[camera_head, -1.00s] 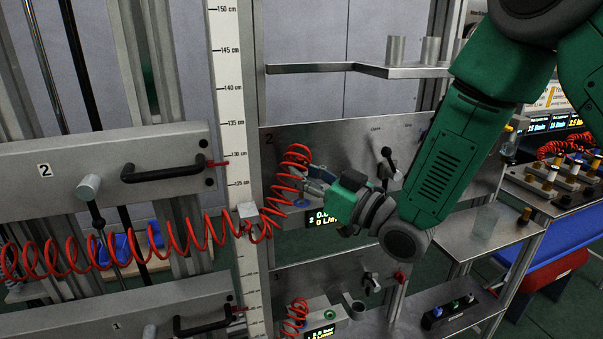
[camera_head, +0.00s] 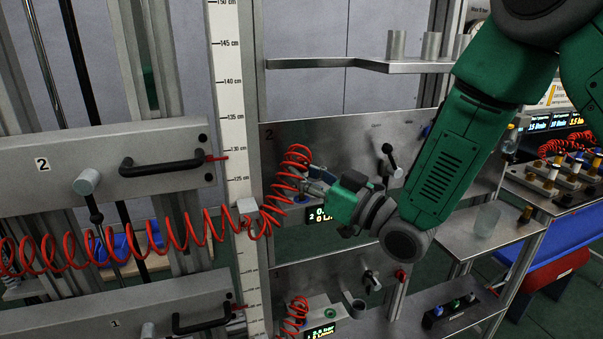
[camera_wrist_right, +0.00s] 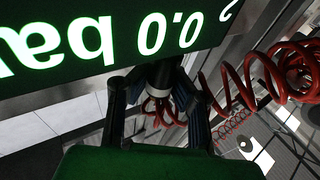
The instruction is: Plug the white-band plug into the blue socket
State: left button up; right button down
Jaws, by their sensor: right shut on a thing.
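My right gripper (camera_head: 314,187) is at the upper panel marked 2, beside the red coiled hose (camera_head: 292,170). In the right wrist view its two dark fingers (camera_wrist_right: 155,92) are shut on a dark plug with a pale band (camera_wrist_right: 160,62), at the end of a red coil. The fingers and hand hide much of the plug in the head view. A small blue spot (camera_head: 302,198), seemingly the blue socket, shows on the panel just below the fingers. Whether the plug touches it cannot be told. My left gripper is not in view.
A lit display (camera_head: 318,214) sits just below the gripper and looms close in the wrist view (camera_wrist_right: 120,40). A black-handled lever (camera_head: 389,158) stands on the panel to the right. A metal shelf with cups (camera_head: 360,64) is above. A vertical ruler (camera_head: 232,110) stands left.

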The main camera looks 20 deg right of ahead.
jog(key=shift+f+b, duration=0.8)
jog(key=shift+f, duration=0.2)
jog(key=c, duration=1.4)
grip_release()
jog(key=shift+s+d, duration=0.25)
jog(key=shift+s, duration=0.05)
jog(key=v, duration=1.1)
jog(key=shift+d+f, duration=0.1)
jog(key=shift+d, duration=0.05)
